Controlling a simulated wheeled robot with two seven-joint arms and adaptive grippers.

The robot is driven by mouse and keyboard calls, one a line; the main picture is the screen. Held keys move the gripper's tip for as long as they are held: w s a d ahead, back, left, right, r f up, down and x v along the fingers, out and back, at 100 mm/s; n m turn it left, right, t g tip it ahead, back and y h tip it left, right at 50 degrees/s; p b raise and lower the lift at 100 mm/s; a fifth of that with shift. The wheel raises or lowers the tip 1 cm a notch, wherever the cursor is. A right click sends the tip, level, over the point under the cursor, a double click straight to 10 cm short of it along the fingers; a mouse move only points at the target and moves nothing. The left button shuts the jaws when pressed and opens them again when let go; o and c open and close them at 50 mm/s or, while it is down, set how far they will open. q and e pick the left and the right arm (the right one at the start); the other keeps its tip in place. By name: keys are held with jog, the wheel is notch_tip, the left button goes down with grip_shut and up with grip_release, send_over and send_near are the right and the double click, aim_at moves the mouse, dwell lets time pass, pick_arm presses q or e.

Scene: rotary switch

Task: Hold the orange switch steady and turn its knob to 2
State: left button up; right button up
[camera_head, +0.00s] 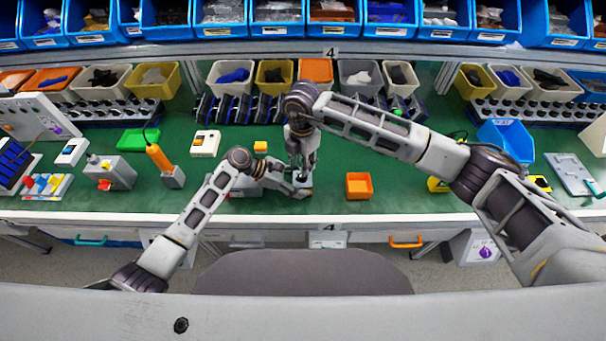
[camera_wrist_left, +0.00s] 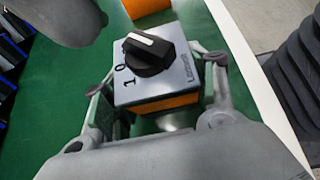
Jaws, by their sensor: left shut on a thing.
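The orange switch (camera_wrist_left: 160,98) has an orange body, a grey top plate and a black knob (camera_wrist_left: 148,58) with a white pointer. Marks 1 and 0 show at the plate's left edge; a third is partly hidden by the knob. The pointer slants to the upper left, toward that third mark. My left gripper (camera_wrist_left: 155,90) is shut on the switch, with a finger at each side; it also shows in the head view (camera_head: 298,186). My right gripper (camera_head: 301,158) points down just above the switch in the head view; its fingertips are too small to read.
An orange bin (camera_head: 359,186) stands just right of the switch on the green table. Orange-handled (camera_head: 160,157) and grey (camera_head: 110,173) devices stand to the left, a blue bin (camera_head: 506,140) to the right. Part bins line the back. Green surface is free right of the orange bin.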

dwell(0.4)
pick_arm(q)
jog(key=o, duration=1.1)
jog(key=shift+a, duration=0.1)
jog(key=shift+v, duration=5.9)
